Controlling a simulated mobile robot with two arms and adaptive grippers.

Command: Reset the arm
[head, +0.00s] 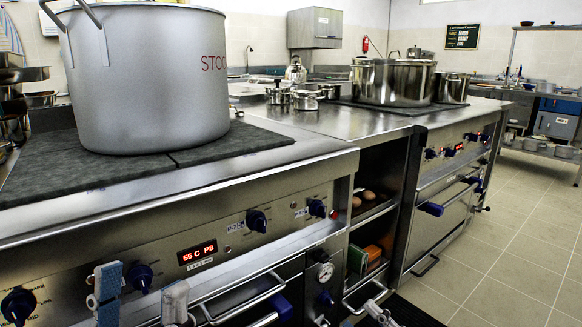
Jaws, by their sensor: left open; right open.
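My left gripper (175,303) shows as a pale shape at the bottom edge, in front of the stove's control panel. It is open, and I see nothing held in it. My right gripper (378,313) shows at the bottom edge right of the left one, near the dark floor mat and the lower front of the counter. It is open and appears empty. Most of both arms is out of view below.
A big grey stockpot (148,80) stands on the dark stove top (95,170). Steel pots (392,82) stand farther back. Open shelves (372,215) hold food. Tiled floor (500,260) is clear at right.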

